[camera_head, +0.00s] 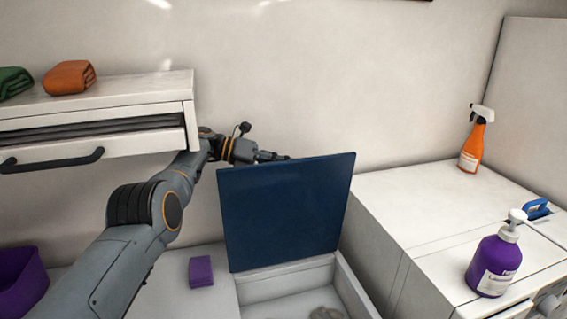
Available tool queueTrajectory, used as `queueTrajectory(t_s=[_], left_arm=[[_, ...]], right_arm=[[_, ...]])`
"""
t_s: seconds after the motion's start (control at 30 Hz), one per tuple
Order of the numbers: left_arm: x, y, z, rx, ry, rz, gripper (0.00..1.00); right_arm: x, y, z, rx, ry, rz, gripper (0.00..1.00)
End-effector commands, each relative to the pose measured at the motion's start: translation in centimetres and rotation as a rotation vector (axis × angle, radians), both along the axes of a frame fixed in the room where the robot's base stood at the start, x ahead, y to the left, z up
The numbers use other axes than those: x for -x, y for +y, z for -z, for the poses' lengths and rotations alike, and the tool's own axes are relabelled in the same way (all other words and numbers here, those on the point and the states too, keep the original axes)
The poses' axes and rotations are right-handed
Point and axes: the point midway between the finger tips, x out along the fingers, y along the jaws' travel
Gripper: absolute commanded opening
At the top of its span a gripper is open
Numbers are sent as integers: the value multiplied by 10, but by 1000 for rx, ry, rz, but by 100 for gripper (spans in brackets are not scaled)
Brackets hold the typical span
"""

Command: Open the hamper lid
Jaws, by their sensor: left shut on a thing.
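The hamper lid (287,213) is a dark blue panel standing nearly upright, leaning slightly, at the back of the white hamper (290,277). The hamper's inside shows below it, with something greyish (327,313) at the bottom, cut off by the frame edge. My left gripper (272,157) is at the lid's top edge, left of its middle, and is shut on the lid. Its fingertips are partly hidden there. My right gripper is not in view.
A purple block (201,271) lies left of the hamper, near a purple bin (20,280). A drawer unit (95,125) with rolled towels (69,77) is upper left. The right counter (420,205) holds an orange spray bottle (473,148), a purple pump bottle (494,262) and a blue-handled item (537,208).

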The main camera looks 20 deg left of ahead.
Motion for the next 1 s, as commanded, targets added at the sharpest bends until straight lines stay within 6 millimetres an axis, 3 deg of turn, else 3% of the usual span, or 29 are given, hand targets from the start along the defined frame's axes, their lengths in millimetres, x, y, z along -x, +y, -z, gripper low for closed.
queueTrajectory(t_s=[0.13, 0.47, 0.5, 0.53, 0.77, 1.0], left_arm=[[0, 0, 1, -3, 1, 1, 0], [0, 0, 1, -3, 0, 0, 0], [0, 0, 1, -3, 0, 0, 19], [0, 0, 1, -3, 0, 0, 22], [0, 0, 0, -1, -2, 0, 22], [0, 0, -1, -1, -3, 1, 22]], right_arm=[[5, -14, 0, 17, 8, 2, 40], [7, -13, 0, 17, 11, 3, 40], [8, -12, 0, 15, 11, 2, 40], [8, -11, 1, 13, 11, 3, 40], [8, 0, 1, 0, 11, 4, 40], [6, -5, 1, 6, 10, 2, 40]])
